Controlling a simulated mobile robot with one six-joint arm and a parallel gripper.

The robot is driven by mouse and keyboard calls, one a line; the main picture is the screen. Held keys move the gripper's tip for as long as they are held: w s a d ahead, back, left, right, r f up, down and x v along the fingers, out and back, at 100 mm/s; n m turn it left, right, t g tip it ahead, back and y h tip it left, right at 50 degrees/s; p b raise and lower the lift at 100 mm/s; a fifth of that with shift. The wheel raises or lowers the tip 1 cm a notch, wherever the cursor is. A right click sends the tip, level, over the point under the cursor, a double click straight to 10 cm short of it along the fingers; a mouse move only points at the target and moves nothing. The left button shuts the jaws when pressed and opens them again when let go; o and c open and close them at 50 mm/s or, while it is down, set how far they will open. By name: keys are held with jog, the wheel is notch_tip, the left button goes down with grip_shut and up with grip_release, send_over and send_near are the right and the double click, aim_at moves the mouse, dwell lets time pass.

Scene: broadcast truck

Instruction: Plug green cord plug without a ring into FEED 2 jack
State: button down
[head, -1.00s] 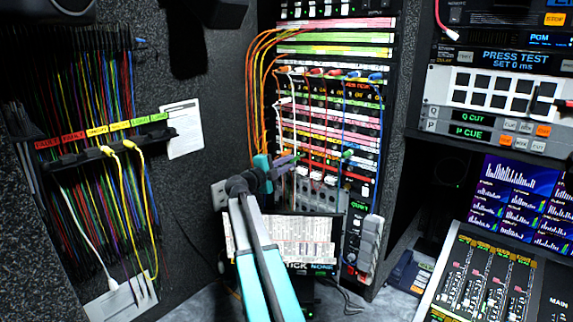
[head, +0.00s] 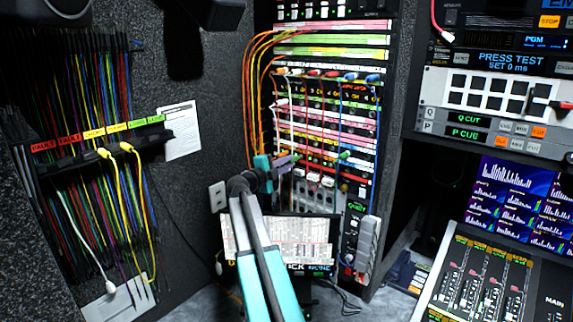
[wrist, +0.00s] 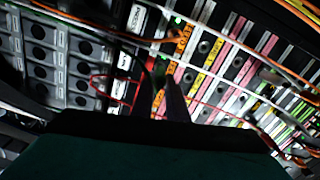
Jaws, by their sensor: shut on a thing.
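My gripper (head: 291,159) is at the left part of the patch bay (head: 325,121), close to its front. In the wrist view its two dark fingers (wrist: 160,88) are close together, with a small green piece (wrist: 160,69) between their tips. This appears to be the green plug; its ring area is hidden, and I cannot tell whether it touches a jack. Another green plug (head: 344,155) shows to the right of my gripper. The rows of jacks (wrist: 203,47) have pink, yellow and white label strips. The FEED 2 label is not legible.
Orange cords (head: 254,85) loop down the bay's left side. White, red and blue plugged cords (head: 341,110) hang across its front. A thin red cord (wrist: 100,84) passes near the fingers. A cord rack (head: 100,152) hangs on the left wall.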

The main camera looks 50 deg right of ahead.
jog(key=shift+d, duration=0.8)
jog(key=c, duration=1.7)
grip_release()
jog(key=shift+o, duration=0.2)
jog(key=shift+a, duration=0.15)
jog(key=s+a+b, duration=0.1)
jog(key=a+b, duration=0.3)
jog(key=a, duration=0.9)
jog(key=shift+a+b, duration=0.25)
jog(key=shift+b, duration=0.05)
